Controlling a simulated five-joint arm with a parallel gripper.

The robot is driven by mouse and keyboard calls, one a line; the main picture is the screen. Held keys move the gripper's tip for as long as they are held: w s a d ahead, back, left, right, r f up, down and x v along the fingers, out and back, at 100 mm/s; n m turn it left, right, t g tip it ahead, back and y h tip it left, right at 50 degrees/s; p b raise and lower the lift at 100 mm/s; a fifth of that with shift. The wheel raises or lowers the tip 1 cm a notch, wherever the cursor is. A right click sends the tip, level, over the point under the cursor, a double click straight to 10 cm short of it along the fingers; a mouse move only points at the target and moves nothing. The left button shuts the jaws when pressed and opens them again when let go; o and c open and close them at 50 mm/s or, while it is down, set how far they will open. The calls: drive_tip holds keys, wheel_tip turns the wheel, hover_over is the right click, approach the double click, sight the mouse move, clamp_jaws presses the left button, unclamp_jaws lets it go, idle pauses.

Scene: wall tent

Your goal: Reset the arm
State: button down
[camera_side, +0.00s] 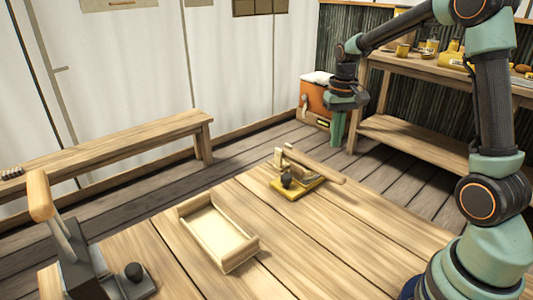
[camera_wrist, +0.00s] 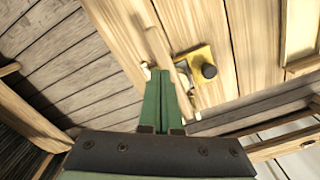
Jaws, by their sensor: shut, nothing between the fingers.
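My gripper (camera_side: 338,128) hangs from my raised arm, beyond the far right edge of the wooden table (camera_side: 340,235) in the side view. Its green fingers are together and empty. In the wrist view my gripper (camera_wrist: 164,75) points over the table's edge, close in the picture to a wooden-handled tool with a yellow base (camera_wrist: 202,54). That tool with the yellow base (camera_side: 298,189) stands on the table in the side view, apart from my gripper. It has a black knob and a long wooden handle.
A shallow wooden tray (camera_side: 252,250) sits mid-table. A dark metal tool with a wooden handle (camera_side: 40,195) stands at the near left. A bench (camera_side: 110,147) runs along the tent wall. Shelves with yellow items (camera_side: 425,88) and an orange box (camera_side: 315,97) stand behind.

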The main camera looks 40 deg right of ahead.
drive_tip(key=shift+r, duration=0.6)
drive_tip(key=s+a+r+n+t, duration=0.2)
drive_tip(key=s+a+r+n, duration=0.1)
drive_tip(key=s+a, duration=0.2)
drive_tip(key=s+a+r+n+t, duration=0.3)
drive_tip(key=s+a, duration=0.3)
drive_tip(key=a, duration=0.4)
drive_tip(key=shift+r+t, duration=0.3)
drive_tip(key=shift+r, duration=0.35)
